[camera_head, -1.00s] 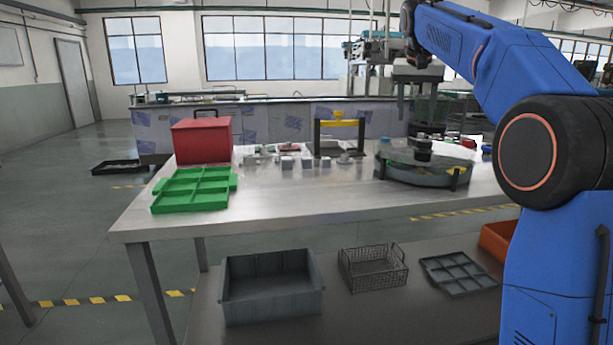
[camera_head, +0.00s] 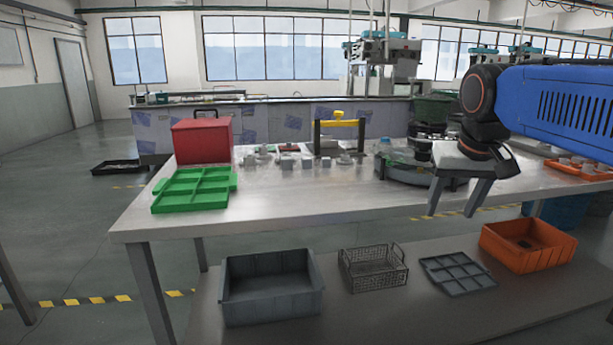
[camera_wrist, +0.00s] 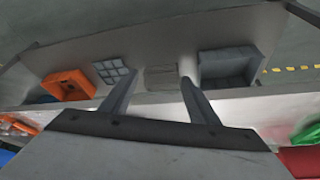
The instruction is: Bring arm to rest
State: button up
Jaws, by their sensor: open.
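My gripper (camera_head: 456,198) is at the right in the head view, at the front edge of the steel table (camera_head: 290,201). Its two grey fingers point down and stand apart with nothing between them. My blue arm reaches in from the right edge. In the wrist view my gripper (camera_wrist: 148,98) is also open and empty, with the lower shelf beyond the fingertips.
On the table are a green divided tray (camera_head: 195,190), a red box (camera_head: 202,141), a yellow-topped frame (camera_head: 339,123) and a round grey tank (camera_head: 402,171). Below are a grey bin (camera_head: 272,290), a wire basket (camera_head: 374,268), a grey divided tray (camera_head: 459,274) and an orange bin (camera_head: 527,246).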

jog(key=s+a+f+n, duration=0.1)
jog(key=s+f, duration=1.8)
jog(key=f, duration=0.1)
jog(key=shift+f+n+y, duration=0.3)
jog(key=shift+y, duration=0.1)
